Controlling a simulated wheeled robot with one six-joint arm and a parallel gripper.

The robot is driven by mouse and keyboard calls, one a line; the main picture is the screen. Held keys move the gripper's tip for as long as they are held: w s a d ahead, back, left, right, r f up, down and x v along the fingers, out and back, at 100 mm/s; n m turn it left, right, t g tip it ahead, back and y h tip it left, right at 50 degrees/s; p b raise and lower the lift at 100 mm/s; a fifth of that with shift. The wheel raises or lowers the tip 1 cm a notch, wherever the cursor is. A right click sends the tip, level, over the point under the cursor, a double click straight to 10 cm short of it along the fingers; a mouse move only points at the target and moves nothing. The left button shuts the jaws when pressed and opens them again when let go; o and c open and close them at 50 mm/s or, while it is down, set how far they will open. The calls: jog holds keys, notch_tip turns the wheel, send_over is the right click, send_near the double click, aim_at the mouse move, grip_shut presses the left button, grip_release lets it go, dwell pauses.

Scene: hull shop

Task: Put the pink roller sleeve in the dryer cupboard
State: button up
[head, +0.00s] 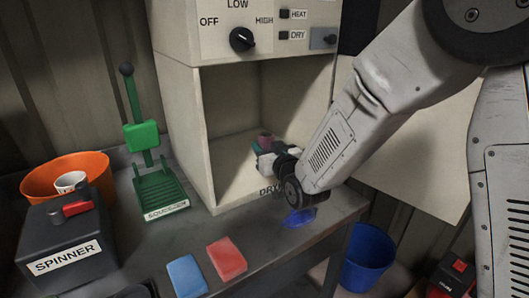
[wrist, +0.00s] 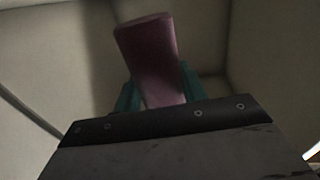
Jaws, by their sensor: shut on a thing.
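The pink roller sleeve (wrist: 150,55) stands between the teal fingers of my gripper (wrist: 158,92) in the wrist view, leaning slightly. My gripper is shut on it. In the head view the sleeve (head: 265,139) shows as a small pink top just beyond my gripper (head: 262,148). The gripper reaches into the open front of the dryer cupboard (head: 187,130), whose pale walls surround the sleeve in the wrist view. The sleeve's lower end is hidden by my gripper, so I cannot tell whether it touches the cupboard floor.
The cupboard door (head: 400,150) stands open at the right. On the bench are a green squeezer (head: 158,190), a black spinner (head: 70,245), an orange bowl (head: 90,165) with a white cup, a blue sponge (head: 187,276) and a red sponge (head: 227,258). A blue bucket (head: 368,258) stands below.

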jog(key=shift+w+a+f, duration=0.1)
jog(key=shift+w+f, duration=1.75)
jog(key=shift+f, duration=0.05)
jog(key=shift+f, duration=0.1)
jog(key=shift+f, duration=0.4)
jog(key=shift+f, duration=0.1)
jog(key=o, duration=1)
jog(key=shift+c, duration=0.2)
